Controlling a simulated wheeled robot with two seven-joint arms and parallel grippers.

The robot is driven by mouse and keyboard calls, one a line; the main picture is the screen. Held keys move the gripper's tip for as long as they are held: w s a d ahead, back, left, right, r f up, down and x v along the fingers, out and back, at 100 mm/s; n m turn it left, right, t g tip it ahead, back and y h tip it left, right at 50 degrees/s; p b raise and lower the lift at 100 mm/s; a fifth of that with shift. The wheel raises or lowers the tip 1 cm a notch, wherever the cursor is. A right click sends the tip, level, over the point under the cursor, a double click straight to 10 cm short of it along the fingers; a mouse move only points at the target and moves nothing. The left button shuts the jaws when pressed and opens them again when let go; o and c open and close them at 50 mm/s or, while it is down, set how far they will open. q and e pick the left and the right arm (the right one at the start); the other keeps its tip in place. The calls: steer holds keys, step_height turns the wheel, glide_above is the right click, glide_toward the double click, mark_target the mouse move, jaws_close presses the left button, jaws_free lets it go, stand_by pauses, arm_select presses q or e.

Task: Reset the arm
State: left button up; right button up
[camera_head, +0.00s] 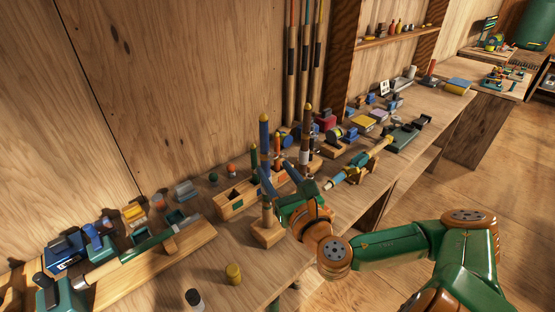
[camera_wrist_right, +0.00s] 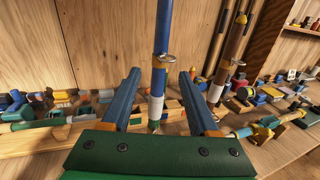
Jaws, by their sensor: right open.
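My right gripper (camera_head: 283,180) comes in from the right over the workbench and is open. Its two blue fingers show in the right wrist view (camera_wrist_right: 161,85), with gaps between them and a blue rod. The blue rod (camera_head: 264,140) stands upright in a wooden block (camera_head: 268,234) on the bench. In the right wrist view the rod (camera_wrist_right: 162,35) appears between the fingers; its lower part is partly hidden by my gripper. A brown rod (camera_head: 307,125) stands farther back. My left gripper is not in view.
A wooden box (camera_head: 235,200) with compartments sits left of the rod. A wooden board (camera_head: 150,262) bears a long green-handled item at the left. Tackle crowds the back, and open floor (camera_head: 400,205) lies at the right.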

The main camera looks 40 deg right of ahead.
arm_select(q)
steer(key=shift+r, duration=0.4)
